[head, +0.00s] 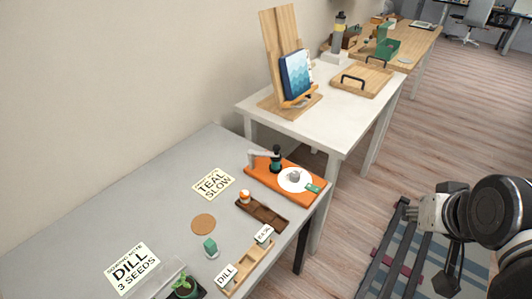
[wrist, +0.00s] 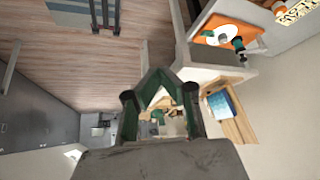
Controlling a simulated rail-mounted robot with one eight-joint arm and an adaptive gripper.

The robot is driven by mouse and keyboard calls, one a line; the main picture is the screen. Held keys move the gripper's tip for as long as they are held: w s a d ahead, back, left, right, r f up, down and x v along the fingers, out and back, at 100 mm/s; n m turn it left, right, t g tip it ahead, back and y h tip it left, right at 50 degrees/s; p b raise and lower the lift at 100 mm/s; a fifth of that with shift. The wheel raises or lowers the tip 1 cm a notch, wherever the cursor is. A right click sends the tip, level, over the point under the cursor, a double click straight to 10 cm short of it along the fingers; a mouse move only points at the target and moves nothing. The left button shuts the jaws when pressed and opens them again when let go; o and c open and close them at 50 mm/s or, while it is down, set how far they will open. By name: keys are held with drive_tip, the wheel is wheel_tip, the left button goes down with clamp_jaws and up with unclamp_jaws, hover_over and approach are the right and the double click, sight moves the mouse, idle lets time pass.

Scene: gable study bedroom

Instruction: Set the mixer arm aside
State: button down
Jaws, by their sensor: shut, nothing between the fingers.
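An orange board (head: 262,177) lies on the grey table (head: 110,220) near its far right corner. On it are a white round plate (head: 287,185) with a small grey piece, a dark green post (head: 276,160) and a small green block. A pale grey arm, which looks like the mixer arm (head: 257,154), reaches left from the post. In the wrist view the orange board (wrist: 222,17) shows at the upper right, with the post (wrist: 238,43) beside it. My gripper (head: 407,213) is shut and empty over the floor, right of the tables and apart from the board.
A white table (head: 335,118) behind holds a wooden stand with a blue book (head: 296,74) and a handled tray (head: 361,82).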

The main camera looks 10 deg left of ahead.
idle(0.4)
drive_tip(key=c, duration=2.1)
unclamp_jaws()
drive_tip(key=shift+w+r, duration=0.1)
drive_tip(key=o, duration=0.6)
drive_tip(key=shift+m+g+y, duration=0.3)
drive_tip(key=shift+m+g, duration=0.6)
drive_tip(key=w+a+r, duration=0.1)
drive_tip(key=w+r, duration=0.1)
drive_tip(key=w, duration=0.1)
drive_tip(key=w+a+r, duration=0.2)
drive_tip(key=w, duration=0.1)
drive_tip(key=w+a+r, duration=0.1)
drive_tip(key=w, duration=0.2)
drive_tip(key=shift+a+r, duration=0.2)
drive_tip(key=shift+r, duration=0.2)
drive_tip(key=m+g+p, duration=0.2)
drive_tip(key=m+g, duration=0.3)
drive_tip(key=m, duration=0.1)
hover_over(277, 146)
wheel_tip(277, 146, down, 10)
wheel_tip(277, 146, down, 14)
drive_tip(key=shift+r, duration=0.25)
clamp_jaws()
